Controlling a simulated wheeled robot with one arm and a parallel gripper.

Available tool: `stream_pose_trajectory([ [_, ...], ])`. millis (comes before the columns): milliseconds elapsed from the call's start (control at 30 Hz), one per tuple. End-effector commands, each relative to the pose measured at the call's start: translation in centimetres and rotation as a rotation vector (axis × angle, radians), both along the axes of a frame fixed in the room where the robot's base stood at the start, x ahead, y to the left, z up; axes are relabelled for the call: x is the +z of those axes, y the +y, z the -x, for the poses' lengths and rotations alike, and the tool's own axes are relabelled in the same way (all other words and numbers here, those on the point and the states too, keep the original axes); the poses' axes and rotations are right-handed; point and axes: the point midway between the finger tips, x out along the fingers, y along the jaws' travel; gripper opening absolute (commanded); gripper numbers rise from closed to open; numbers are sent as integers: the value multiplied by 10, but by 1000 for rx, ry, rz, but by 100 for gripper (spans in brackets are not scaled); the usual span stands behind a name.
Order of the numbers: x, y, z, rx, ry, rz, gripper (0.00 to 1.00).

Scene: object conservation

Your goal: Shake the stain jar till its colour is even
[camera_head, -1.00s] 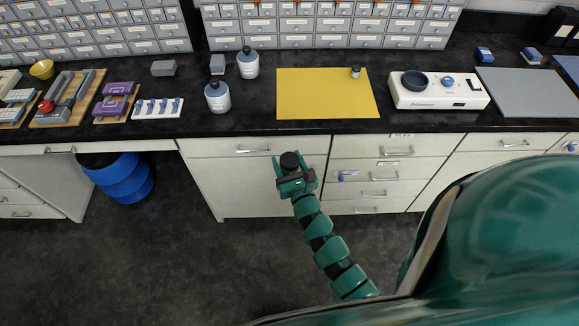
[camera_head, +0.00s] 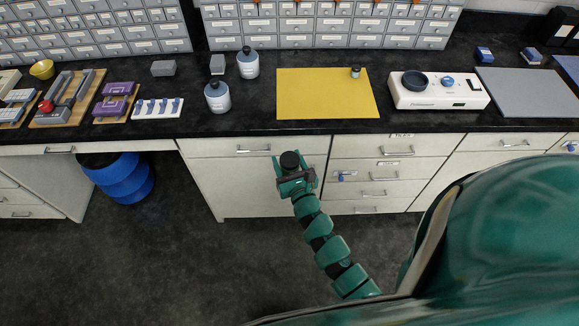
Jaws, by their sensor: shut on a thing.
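My gripper (camera_head: 291,166) is held out in front of the cabinet drawers, below the front edge of the bench. It is shut on a jar with a black lid (camera_head: 289,159), which I take to be the stain jar. The lid points up towards the camera. The jar's body is mostly hidden by the lid and the green fingers, so its colour cannot be seen. A small jar with a dark lid (camera_head: 355,72) stands at the back right of a yellow mat (camera_head: 322,100) on the bench.
Two white bottles with dark caps (camera_head: 217,97) (camera_head: 248,64) stand left of the mat. A white vortex mixer (camera_head: 440,97) is right of it. The black bench edge (camera_head: 250,133) lies just beyond my gripper. A blue drum (camera_head: 125,180) is under the bench at left.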

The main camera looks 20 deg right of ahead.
Motion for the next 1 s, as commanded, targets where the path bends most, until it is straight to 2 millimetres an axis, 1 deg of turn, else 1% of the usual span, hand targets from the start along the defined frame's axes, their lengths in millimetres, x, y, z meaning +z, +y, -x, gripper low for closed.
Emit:
stream_pose_trajectory([
  [67, -3, 0, 0, -1, 2, -1, 35],
  [133, 0, 1, 0, 2, -1, 3, 35],
  [367, 20, 3, 0, 6, 0, 5, 35],
  [500, 40, 2, 0, 5, -5, 2, 35],
  [567, 43, 1, 0, 2, -1, 3, 35],
  [633, 41, 0, -1, -1, 1, 1, 35],
  [800, 18, -1, 0, -4, 5, -1, 35],
  [1000, 2, -2, 0, -5, 0, -3, 35],
])
